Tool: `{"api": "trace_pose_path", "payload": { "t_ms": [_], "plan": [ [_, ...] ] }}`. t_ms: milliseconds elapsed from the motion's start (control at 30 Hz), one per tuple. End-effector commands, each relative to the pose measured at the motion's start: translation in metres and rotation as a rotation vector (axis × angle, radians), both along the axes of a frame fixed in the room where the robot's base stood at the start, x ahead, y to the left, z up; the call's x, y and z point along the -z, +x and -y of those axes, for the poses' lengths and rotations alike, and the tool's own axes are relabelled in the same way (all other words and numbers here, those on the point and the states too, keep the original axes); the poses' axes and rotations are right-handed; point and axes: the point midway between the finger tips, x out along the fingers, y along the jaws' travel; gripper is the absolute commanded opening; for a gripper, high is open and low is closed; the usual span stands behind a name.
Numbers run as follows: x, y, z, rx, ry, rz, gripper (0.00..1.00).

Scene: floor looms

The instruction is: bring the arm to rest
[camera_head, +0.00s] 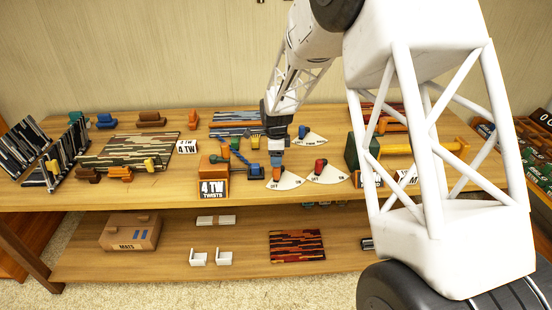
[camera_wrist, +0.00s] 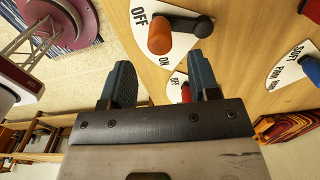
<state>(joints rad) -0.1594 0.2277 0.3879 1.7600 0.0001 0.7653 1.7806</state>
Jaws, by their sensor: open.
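My gripper (camera_head: 276,152) is at the end of my white lattice arm, reaching down over the middle of the wooden table. In the wrist view its two dark blue fingers (camera_wrist: 160,82) are apart with nothing between them. Just beyond the fingertips is a white OFF/ON dial (camera_wrist: 143,12) with an orange knob (camera_wrist: 160,36) and a dark lever end (camera_wrist: 190,22). In the head view this dial (camera_head: 290,183) is right under my gripper. I cannot tell whether the fingers touch it.
Beside it are a red-knobbed dial (camera_head: 329,175) and a blue-knobbed dial (camera_head: 309,138). A "4 TW" sign (camera_head: 213,189) and an orange block stand to the left. A yellow cylinder (camera_head: 412,148) lies right, partly behind my arm. A box marked MATS (camera_head: 130,234) is on the lower shelf.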

Motion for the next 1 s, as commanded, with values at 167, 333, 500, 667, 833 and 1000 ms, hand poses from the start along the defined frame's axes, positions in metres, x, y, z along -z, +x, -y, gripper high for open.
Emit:
{"api": "trace_pose_path", "payload": {
  "t_ms": [167,333,500,667,833,1000],
  "plan": [
    [0.000,0.000,0.000,0.000,0.000,0.000,0.56],
    [-0.001,-0.001,0.001,-0.004,0.000,0.001,0.56],
    [-0.013,-0.008,0.005,-0.036,0.001,0.007,0.56],
    [-0.038,-0.025,0.013,-0.107,0.001,0.019,0.56],
    [-0.072,-0.053,0.026,-0.221,0.000,0.036,0.56],
    [-0.106,-0.086,0.040,-0.345,-0.005,0.055,0.56]
  ]
}}
